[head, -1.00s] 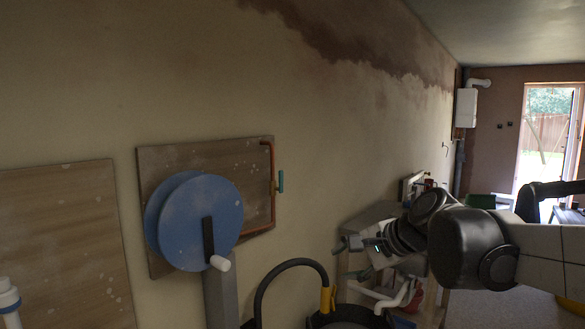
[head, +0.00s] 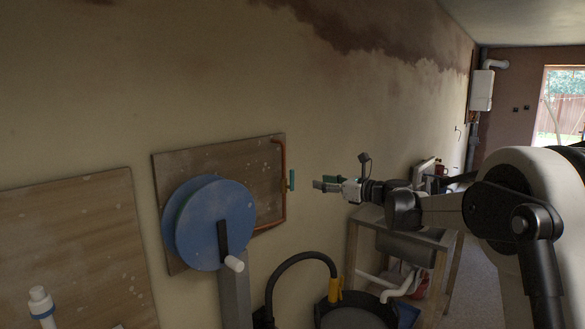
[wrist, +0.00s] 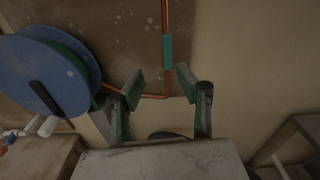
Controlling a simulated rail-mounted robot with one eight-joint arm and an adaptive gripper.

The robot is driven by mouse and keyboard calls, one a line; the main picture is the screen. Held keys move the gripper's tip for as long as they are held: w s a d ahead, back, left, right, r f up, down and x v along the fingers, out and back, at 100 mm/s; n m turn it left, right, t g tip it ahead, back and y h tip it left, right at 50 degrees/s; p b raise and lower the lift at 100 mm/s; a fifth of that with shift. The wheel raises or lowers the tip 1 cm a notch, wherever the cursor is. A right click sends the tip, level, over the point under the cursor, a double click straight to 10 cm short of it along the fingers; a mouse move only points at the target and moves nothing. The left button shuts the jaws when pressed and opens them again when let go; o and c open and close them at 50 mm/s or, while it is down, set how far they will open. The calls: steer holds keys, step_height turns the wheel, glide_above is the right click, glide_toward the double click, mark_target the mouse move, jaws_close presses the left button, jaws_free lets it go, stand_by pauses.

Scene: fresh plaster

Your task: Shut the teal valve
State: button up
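The teal valve (head: 292,180) is a small upright lever on the copper pipe (head: 284,155) at the right side of a wooden board on the wall. In the wrist view the teal lever (wrist: 168,51) lies in line with the pipe, ahead of my fingertips. My gripper (head: 322,184) is to the right of the valve, apart from it, pointing left. In the wrist view my gripper (wrist: 159,84) has its two green-padded fingers spread wide, with nothing between them.
A blue hose reel (head: 210,222) with a white-knobbed crank stands left of the pipe, in front of the board (head: 195,160). A black bucket (head: 352,315) with a dark hose is below. A workbench (head: 400,220) stands behind my gripper. The wall between gripper and valve is clear.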

mark_target(293, 173)
steer(key=shift+m+y, duration=0.3)
steer(key=shift+m, duration=0.3)
steer(key=p+x, duration=0.1)
steer(key=x, duration=0.4)
steer(key=w+x, duration=0.1)
steer(key=x, duration=0.4)
steer(key=d+p+x, duration=0.1)
steer(key=x, duration=0.3)
steer(key=shift+w+a+r+p, duration=0.15)
steer(key=shift+w+a+p, duration=0.2)
steer(key=shift+w, duration=0.1)
jaws_close()
